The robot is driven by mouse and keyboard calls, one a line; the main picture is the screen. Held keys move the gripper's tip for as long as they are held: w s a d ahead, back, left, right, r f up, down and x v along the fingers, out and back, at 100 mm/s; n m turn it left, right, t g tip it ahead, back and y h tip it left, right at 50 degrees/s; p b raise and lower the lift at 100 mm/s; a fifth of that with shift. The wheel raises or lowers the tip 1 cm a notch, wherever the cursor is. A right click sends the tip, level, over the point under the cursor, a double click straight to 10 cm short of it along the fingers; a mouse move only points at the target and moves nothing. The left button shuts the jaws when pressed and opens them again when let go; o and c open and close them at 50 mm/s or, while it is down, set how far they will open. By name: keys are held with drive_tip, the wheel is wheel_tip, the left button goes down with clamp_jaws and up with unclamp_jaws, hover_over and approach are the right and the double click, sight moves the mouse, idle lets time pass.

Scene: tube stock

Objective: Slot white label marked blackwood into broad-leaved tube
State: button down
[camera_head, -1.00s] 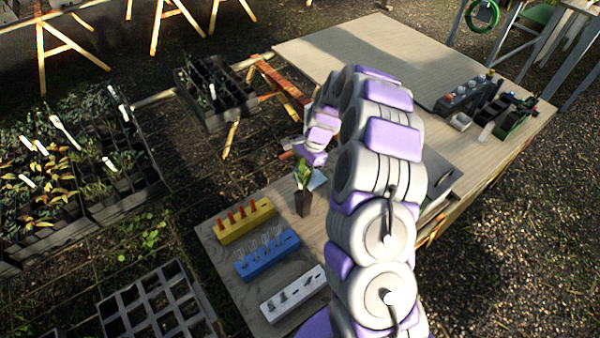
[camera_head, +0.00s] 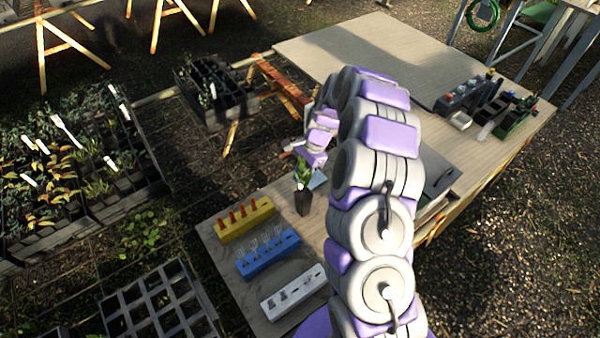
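A dark tube (camera_head: 304,203) with broad green leaves (camera_head: 303,170) stands upright on the near table, just left of my arm. My gripper (camera_head: 287,152) is at the end of the purple and grey arm, above and slightly behind the leaves. Its fingers are small and partly hidden by the arm, so I cannot tell whether they are open or what they hold. A pale flat piece (camera_head: 318,179) shows right beside the leaves; I cannot tell whether it is a label. No writing can be read, so I cannot pick out the blackwood label.
A grey case (camera_head: 440,178) lies right of my arm. Dark crates of seedlings (camera_head: 60,195) stand left. The far tabletop (camera_head: 350,50) is largely bare.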

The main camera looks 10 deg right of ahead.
sight(300, 189)
drive_tip(key=shift+f, duration=2.4)
drive_tip(key=shift+f, duration=0.2)
drive_tip(key=c, duration=1.2)
unclamp_jaws()
drive_tip(key=shift+c, duration=0.2)
drive_tip(key=p+v, duration=0.2)
drive_tip(key=v, duration=1.5)
drive_tip(key=shift+d+p, duration=0.15)
drive_tip(key=shift+p, duration=0.2)
drive_tip(key=shift+w, duration=0.1)
